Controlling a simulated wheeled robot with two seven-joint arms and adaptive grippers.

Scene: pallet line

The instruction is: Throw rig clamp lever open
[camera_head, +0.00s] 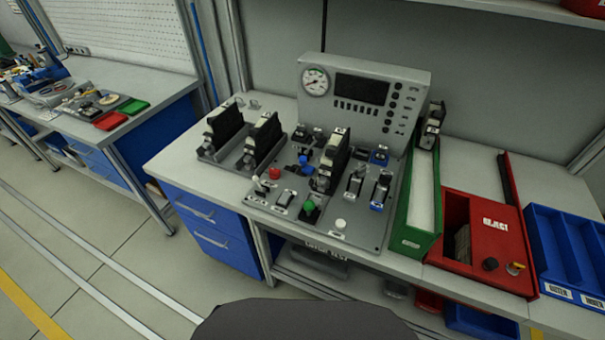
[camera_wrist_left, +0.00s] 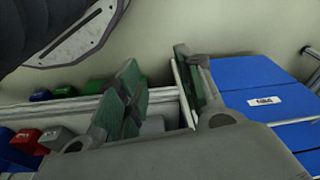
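The test rig (camera_head: 350,225) stands on the grey bench in the head view, a sloped plate with several switches, small levers and coloured buttons. A black block (camera_head: 332,160) stands upright in a holder near its middle. A small lever with a pale tip (camera_head: 259,184) is at the front left, and metal toggle-like parts (camera_head: 356,180) are right of the block. I cannot tell which part is the clamp lever or its position. My left gripper (camera_wrist_left: 155,62) shows in its wrist view, its green-padded fingers apart and nothing between them. Neither gripper shows in the head view.
A gauge and display panel (camera_head: 362,95) rises behind the rig. More black blocks stand in a holder (camera_head: 235,160) to its left. A green bin (camera_head: 414,240), red box (camera_head: 505,275) and blue tray (camera_head: 575,270) lie right. A blue cabinet (camera_wrist_left: 255,80) shows in the wrist view.

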